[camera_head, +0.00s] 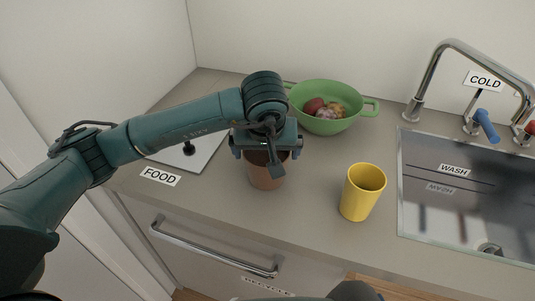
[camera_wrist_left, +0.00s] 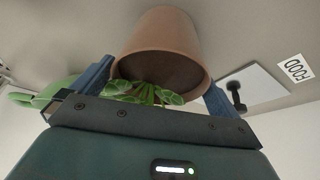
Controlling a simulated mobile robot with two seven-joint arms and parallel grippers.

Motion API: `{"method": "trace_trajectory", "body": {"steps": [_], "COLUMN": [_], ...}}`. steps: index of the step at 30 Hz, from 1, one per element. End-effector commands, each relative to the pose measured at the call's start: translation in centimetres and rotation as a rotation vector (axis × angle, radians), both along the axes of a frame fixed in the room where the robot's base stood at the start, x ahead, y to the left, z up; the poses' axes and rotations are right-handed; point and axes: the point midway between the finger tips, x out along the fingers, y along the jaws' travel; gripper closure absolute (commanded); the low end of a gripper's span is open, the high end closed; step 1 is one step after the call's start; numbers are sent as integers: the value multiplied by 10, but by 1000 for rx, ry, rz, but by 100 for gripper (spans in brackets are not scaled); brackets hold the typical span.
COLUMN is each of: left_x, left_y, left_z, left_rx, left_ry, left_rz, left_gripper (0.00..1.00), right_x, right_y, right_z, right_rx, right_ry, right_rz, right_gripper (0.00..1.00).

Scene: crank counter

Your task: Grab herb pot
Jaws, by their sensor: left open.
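The herb pot (camera_head: 266,174) is a brown terracotta pot standing on the grey counter, partly hidden under my left gripper in the head view. In the left wrist view the pot (camera_wrist_left: 166,38) shows with dark soil and green leaves (camera_wrist_left: 145,92) at its rim. My left gripper (camera_head: 266,152) is open above the pot, reaching down from the left. In the left wrist view its two blue fingers stand on either side of the pot's rim, with the pot between them. I cannot tell whether the fingers touch it. My right gripper is not clearly in view.
A yellow cup (camera_head: 362,192) stands right of the pot. A green colander (camera_head: 326,122) with fruit stands behind it. The sink (camera_head: 460,200) and tap are at the right. A white board with a dark knob and a FOOD label (camera_head: 160,176) lie at the left.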

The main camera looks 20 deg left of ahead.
Motion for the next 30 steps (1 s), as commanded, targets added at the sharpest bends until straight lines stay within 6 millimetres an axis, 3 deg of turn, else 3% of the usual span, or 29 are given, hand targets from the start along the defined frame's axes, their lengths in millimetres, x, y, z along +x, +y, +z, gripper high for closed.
{"method": "trace_trajectory", "body": {"steps": [5, 22, 30], "left_x": [0, 0, 1], "left_y": [0, 0, 0], "left_z": [0, 0, 5], "left_rx": [0, 0, -1], "left_ry": [0, 0, -5], "left_rz": [0, 0, 1], "left_gripper": [0, 46, 46], "right_x": [2, 1, 1], "right_y": [0, 0, 0], "right_z": [1, 0, 0], "right_rx": [0, -5, -5], "right_ry": [-3, -4, -4], "right_rz": [-1, 7, 9], "right_gripper": [64, 64, 64]}}
